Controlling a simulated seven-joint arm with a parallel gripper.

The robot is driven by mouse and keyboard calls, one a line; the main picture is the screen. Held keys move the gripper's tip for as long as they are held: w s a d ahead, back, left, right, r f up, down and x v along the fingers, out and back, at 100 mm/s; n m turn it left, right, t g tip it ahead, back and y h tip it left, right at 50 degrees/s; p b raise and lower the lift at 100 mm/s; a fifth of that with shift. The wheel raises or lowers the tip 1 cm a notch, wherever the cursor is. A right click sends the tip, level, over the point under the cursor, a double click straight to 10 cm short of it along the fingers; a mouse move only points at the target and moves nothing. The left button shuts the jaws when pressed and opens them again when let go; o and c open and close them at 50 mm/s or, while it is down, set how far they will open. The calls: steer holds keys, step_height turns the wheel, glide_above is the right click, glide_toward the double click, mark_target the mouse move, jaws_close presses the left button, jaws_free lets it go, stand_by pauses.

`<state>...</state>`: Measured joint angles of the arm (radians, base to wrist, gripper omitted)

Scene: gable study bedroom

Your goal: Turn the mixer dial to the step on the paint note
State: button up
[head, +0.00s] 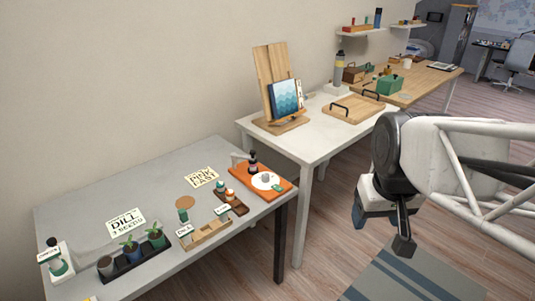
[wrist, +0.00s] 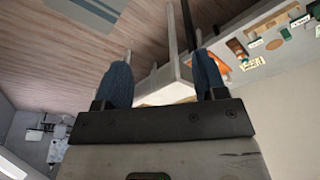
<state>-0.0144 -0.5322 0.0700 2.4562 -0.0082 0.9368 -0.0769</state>
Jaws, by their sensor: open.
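An orange board (head: 246,172) lies at the right end of the grey table. On it is a white round dial plate (head: 261,184) with a small grey knob (head: 266,177), a dark bottle (head: 253,162) and a small green tag (head: 277,188). The dial's marks are too small to read. A cream note (head: 201,177) left of the board seems to read "PINK" and "LAST". My gripper (head: 382,228) is open and empty, above the floor to the right of the tables and well apart from the dial. Its two blue fingers show spread in the wrist view (wrist: 163,80).
A second note (head: 125,221) reads "DILL 3 SEEDS". Near it stand a dark tray with potted plants (head: 134,257), a wooden divided box (head: 205,233) and a small jar rack (head: 231,202). The white table (head: 312,134) behind holds a book stand and tray. Floor around my gripper is clear.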

steer(key=w+a+n, duration=0.2)
steer(key=w, duration=0.6)
steer(key=w+a+n, duration=0.2)
steer(key=w, duration=0.6)
steer(key=n+g, duration=0.3)
steer(key=n, duration=0.8)
glide_above(265, 175)
step_height(265, 175, down, 27)
steer(key=shift+d, duration=0.15)
steer(key=shift+w+f, duration=0.2)
steer(key=shift+f, duration=0.15)
steer(key=shift+s+f, duration=0.15)
steer(key=shift+f, duration=3.65)
steer(key=c, duration=0.9)
